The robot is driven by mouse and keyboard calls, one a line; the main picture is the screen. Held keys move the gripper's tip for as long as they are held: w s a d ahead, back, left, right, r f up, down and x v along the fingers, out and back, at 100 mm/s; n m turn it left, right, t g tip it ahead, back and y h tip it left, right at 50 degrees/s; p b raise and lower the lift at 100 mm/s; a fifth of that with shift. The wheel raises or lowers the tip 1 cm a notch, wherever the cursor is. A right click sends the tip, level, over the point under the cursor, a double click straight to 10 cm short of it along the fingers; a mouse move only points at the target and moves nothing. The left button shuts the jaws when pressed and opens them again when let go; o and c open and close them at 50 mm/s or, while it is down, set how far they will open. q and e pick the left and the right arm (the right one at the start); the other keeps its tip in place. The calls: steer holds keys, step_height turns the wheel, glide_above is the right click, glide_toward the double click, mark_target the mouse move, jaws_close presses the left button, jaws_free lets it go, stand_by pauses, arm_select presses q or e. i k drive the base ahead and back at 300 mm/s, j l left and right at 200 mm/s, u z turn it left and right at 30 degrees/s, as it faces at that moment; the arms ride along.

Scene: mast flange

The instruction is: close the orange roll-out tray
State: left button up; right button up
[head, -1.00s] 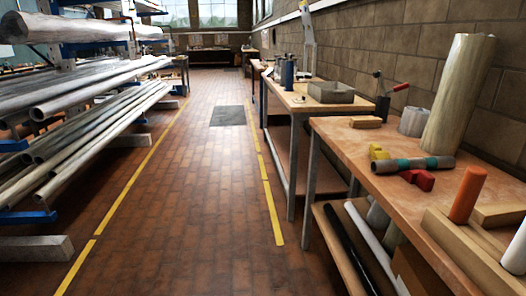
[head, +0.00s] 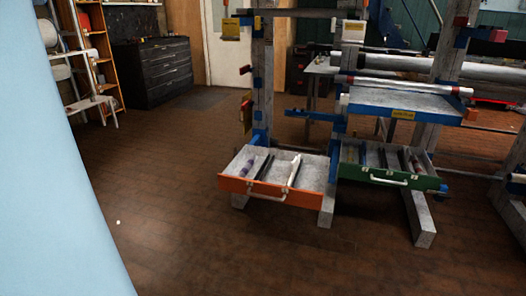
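The orange roll-out tray (head: 236,186) is at the bottom of a rack, in the middle of the head view. It is pulled out toward me, with an orange front, a pale handle (head: 266,196) and grey inner walls. Several rods or tools lie in it, among them a white one (head: 294,170). A green-fronted tray (head: 360,173) stands out beside it on the right. Neither of my grippers is in view.
The rack's upright post (head: 263,80) rises behind the orange tray, and a grey foot (head: 421,222) juts forward at right. A large pale blue surface (head: 50,180) fills the left edge, close by. The brown floor (head: 220,245) before the trays is clear.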

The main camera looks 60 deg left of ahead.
mark_target(267, 179)
steer(key=u, duration=1.8)
steer(key=i+l+z, duration=0.1)
steer(key=i, duration=0.45)
steer(key=i+l, duration=0.25)
steer(key=i, duration=0.25)
steer(key=i+l+z, duration=0.15)
steer(key=i, duration=0.4)
